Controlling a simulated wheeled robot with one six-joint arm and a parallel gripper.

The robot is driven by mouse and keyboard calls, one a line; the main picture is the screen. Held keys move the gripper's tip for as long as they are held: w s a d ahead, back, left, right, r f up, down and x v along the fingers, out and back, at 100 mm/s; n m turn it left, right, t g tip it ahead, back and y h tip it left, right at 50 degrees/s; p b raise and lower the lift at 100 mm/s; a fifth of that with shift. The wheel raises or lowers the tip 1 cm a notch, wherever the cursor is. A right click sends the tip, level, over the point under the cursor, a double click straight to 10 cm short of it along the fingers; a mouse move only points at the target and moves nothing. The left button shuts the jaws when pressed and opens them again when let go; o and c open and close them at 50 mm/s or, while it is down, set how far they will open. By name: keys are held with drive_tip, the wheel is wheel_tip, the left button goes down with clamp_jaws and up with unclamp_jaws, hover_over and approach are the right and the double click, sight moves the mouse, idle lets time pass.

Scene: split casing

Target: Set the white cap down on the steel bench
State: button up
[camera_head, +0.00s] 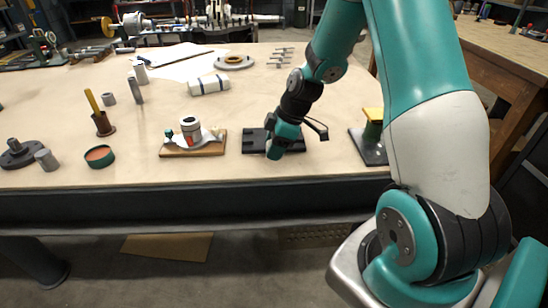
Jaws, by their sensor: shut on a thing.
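My gripper (274,152) is at the end of the arm, low over a dark slotted plate (254,141) near the bench's front edge. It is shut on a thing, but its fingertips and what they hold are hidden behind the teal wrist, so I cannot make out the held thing. I cannot clearly pick out the white cap. A white casing part (190,123) with a dark round top and a red patch stands on a wooden board (178,153) left of my gripper. The bench (225,175) has a pale tan top and a dark front edge.
A white banded cylinder (208,85) lies further back. A yellow-topped block (373,117) stands on a dark plate at right.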

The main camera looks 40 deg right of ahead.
drive_tip(key=shift+f, duration=1.85)
drive_tip(key=shift+f, duration=0.1)
drive_tip(key=o, duration=0.9)
drive_tip(key=v, duration=1.2)
wheel_tip(320, 180, up, 5)
drive_tip(key=m, duration=0.1)
hover_over(269, 167)
drive_tip(key=s+a, duration=0.6)
drive_tip(key=s+a+r+m+g, duration=0.1)
drive_tip(key=s+a+r, duration=0.1)
drive_tip(key=s+a, duration=0.5)
drive_tip(key=s+a+r+m+g, duration=0.1)
drive_tip(key=s+a+r+m, duration=0.1)
drive_tip(key=s+a, duration=0.6)
drive_tip(key=shift+s+r+g, duration=0.3)
drive_tip(key=shift+s+r, duration=0.55)
drive_tip(key=shift+s, duration=0.2)
